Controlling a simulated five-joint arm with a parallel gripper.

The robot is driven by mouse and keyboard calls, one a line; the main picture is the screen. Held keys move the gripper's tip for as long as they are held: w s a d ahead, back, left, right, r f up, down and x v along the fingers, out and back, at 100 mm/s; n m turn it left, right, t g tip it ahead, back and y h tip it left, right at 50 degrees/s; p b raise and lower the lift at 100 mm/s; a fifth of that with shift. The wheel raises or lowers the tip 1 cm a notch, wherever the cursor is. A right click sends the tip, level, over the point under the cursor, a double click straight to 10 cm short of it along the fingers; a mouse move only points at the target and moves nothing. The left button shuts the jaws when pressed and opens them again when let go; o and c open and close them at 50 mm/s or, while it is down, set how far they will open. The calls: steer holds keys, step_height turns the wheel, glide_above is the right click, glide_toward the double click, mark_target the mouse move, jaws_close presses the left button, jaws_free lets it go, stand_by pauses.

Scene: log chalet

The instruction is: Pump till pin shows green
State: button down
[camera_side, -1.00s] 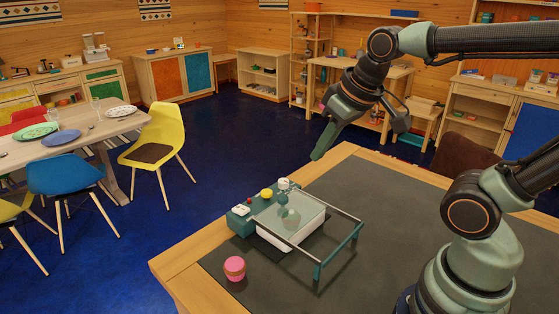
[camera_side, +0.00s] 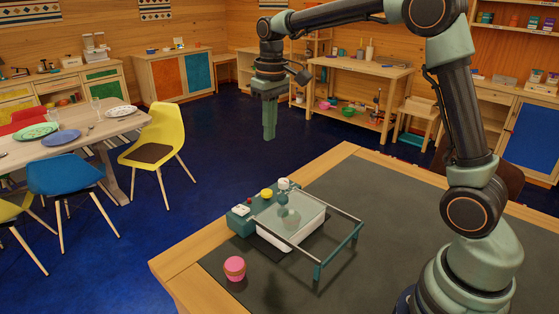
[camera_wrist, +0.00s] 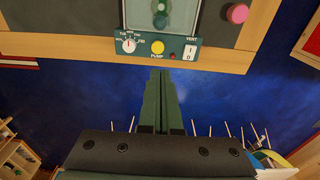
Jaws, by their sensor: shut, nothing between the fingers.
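A teal device (camera_side: 240,223) with a clear-topped white tray (camera_side: 300,238) sits on the table. Its front panel shows in the wrist view (camera_wrist: 147,58), with a yellow button (camera_wrist: 158,47) marked PUMP, a white dial (camera_wrist: 128,46), a small red spot (camera_wrist: 172,56) and a white VENT switch (camera_wrist: 190,52). The yellow button also shows in the side view (camera_side: 266,193). A greenish shape (camera_side: 288,218) is seen in the tray; I cannot make out a pin or its colour. My gripper (camera_side: 269,137) is shut and empty, pointing down, above and beyond the device, apart from it.
A pink round object (camera_side: 235,268) stands on the dark mat (camera_side: 330,278) near the table edge. A teal-legged frame (camera_side: 340,245) spans the tray's right side. The mat's right part is clear. Chairs, a dining table (camera_side: 95,138) and shelves stand farther off.

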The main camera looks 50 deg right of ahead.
mark_target(267, 192)
steer(key=shift+w+d+f+g, duration=0.15)
steer(key=shift+w+f, duration=0.35)
steer(key=shift+f, duration=0.05)
steer(key=shift+w+d+f+g, duration=0.15)
steer(key=shift+w+f, duration=0.35)
steer(key=shift+f, duration=0.05)
step_height(267, 192, down, 14)
stand_by(0.4)
steer(key=shift+f, duration=1)
step_height(267, 192, up, 14)
steer(key=shift+r, duration=0.25)
